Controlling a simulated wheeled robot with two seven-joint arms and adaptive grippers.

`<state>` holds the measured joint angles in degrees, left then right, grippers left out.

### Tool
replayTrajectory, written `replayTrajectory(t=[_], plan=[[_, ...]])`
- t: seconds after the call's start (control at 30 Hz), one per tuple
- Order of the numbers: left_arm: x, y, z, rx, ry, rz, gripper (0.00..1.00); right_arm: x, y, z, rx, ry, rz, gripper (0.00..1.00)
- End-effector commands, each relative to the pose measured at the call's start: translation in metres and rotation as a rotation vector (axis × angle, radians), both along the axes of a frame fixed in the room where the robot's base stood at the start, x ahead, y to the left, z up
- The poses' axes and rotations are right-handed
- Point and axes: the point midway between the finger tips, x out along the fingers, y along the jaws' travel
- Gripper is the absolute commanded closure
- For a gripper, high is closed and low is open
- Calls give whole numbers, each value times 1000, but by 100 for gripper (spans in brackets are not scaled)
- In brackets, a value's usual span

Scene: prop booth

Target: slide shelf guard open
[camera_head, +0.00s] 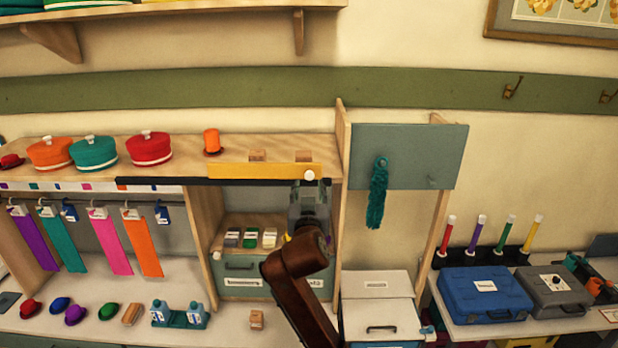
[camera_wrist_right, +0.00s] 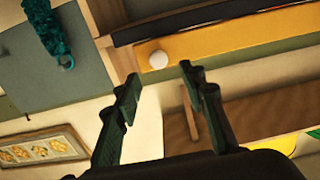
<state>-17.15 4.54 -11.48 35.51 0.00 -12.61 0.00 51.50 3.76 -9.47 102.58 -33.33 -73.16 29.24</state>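The shelf guard (camera_head: 255,171) is a yellow bar standing along the right part of the shelf's front edge, with a round white knob (camera_head: 309,175) at its right end. A dark rail (camera_head: 165,182) runs below it and on to the left. My right gripper (camera_head: 310,188) is just below the knob in the head view. In the right wrist view the gripper (camera_wrist_right: 160,72) is open, with the white knob (camera_wrist_right: 158,60) just beyond the gap between its fingertips. I cannot tell whether they touch it. My left gripper is not in view.
An orange top hat (camera_head: 211,140) and two small wooden blocks (camera_head: 258,155) are on the shelf near the guard. Red, teal (camera_head: 93,152) and orange hats stand farther left. A grey-blue panel (camera_head: 408,155) with a teal boa (camera_head: 378,190) stands right of the shelf.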

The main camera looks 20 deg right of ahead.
Motion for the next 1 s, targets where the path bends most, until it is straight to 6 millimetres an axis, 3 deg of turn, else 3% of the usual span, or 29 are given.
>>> replayTrajectory(t=[0.43, 0.8, 1.0], plan=[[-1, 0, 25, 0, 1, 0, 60, 59, -19, 1, -2, 4, -2, 62], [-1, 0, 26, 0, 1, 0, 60, 65, -20, -1, 0, 3, -1, 62], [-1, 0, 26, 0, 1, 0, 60, 65, -20, -1, 0, 3, -1, 76]])
